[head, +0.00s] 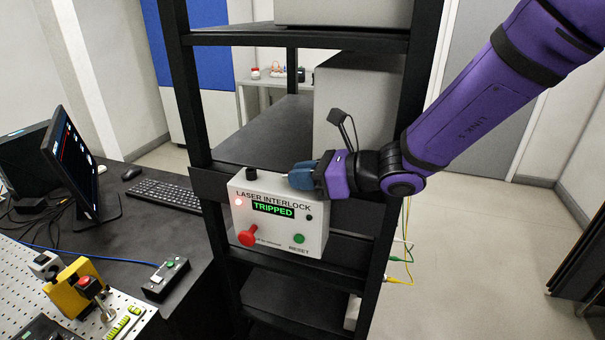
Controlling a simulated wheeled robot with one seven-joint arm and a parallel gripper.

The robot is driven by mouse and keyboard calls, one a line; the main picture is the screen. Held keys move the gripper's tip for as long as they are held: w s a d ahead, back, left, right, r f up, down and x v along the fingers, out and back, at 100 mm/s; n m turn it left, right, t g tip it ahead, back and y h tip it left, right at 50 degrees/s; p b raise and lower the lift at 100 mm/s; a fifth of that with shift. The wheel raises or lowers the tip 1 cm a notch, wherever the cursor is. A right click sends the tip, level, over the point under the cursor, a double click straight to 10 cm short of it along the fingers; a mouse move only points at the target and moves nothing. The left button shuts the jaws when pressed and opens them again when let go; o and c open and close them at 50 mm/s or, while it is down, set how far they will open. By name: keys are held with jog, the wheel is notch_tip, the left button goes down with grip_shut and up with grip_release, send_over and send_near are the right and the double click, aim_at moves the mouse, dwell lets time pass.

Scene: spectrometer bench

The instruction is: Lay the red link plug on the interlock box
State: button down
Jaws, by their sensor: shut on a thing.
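The interlock box (276,218) is a light grey box mounted at the front of the black rack. Its front reads "LASER INTERLOCK" and a green display shows "TRIPPED". A red lamp glows at its left, a red knob-like part (248,238) sits low on its front, and a green reset button is at lower right. My gripper (299,177) is at the box's top, over its right half, fingers pointing left. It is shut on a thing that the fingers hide. I cannot make out a red link plug in the jaws, or whether the held thing touches the box.
A black knob (252,173) stands on the box's top left. Rack posts (190,90) and shelves surround the box. Yellow cables (403,260) hang at the right. A desk with a keyboard (165,195) and an optical bench with a yellow device (75,287) are at left.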

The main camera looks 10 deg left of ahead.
jog(key=shift+f, duration=0.15)
jog(key=c, duration=1)
grip_release()
